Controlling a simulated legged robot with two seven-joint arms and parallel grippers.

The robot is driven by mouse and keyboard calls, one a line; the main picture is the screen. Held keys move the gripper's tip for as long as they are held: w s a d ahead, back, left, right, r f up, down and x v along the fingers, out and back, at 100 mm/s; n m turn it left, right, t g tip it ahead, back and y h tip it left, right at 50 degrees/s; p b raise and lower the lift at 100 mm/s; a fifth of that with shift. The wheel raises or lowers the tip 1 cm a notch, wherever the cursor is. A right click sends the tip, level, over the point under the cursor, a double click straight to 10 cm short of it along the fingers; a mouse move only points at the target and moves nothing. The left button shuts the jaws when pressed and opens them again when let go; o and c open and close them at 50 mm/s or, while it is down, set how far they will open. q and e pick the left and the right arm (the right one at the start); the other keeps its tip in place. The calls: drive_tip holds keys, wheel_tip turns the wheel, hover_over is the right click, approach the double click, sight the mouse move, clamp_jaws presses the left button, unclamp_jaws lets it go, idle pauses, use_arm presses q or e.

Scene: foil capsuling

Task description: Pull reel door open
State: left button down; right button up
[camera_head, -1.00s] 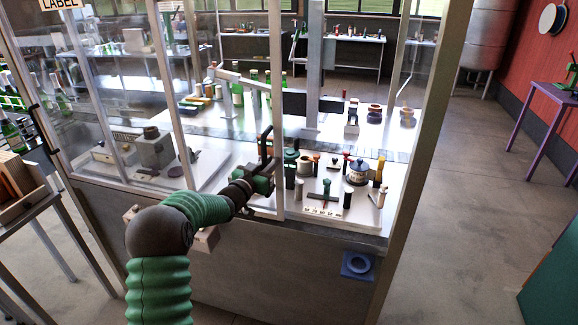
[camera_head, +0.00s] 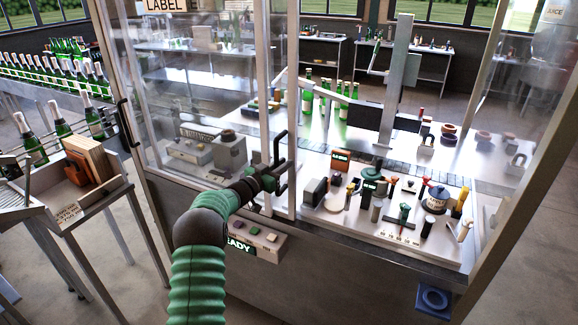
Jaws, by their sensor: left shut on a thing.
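The reel door is a clear panel with a pale upright frame edge (camera_head: 293,110) on the front of the machine cabinet. A dark bracket-shaped handle (camera_head: 281,147) stands out from it. My left gripper (camera_head: 275,178), at the end of a green-sleeved arm, is shut on this handle; its fingertips are partly hidden against the dark bar. To the right of the door edge the cabinet front is open, showing a green-topped reel-like part (camera_head: 374,167) and a box with a red label (camera_head: 340,158). My right gripper is not in view.
A control box marked READY (camera_head: 255,240) sits below the handle, close to my arm. A white work board (camera_head: 400,236) with several small parts lies inside the opening. A side table (camera_head: 75,210) with a wooden holder stands at left. A blue ring fixture (camera_head: 434,298) is at lower right.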

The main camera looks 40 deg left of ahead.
use_arm(q)
drive_tip(key=shift+a, duration=0.25)
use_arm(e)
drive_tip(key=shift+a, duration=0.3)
use_arm(q)
drive_tip(key=c, duration=1.8)
unclamp_jaws()
drive_tip(key=shift+d, duration=0.1)
drive_tip(key=shift+o, duration=0.8)
drive_tip(key=shift+d, duration=0.25)
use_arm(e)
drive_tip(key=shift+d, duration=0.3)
use_arm(q)
drive_tip(key=shift+a, duration=0.2)
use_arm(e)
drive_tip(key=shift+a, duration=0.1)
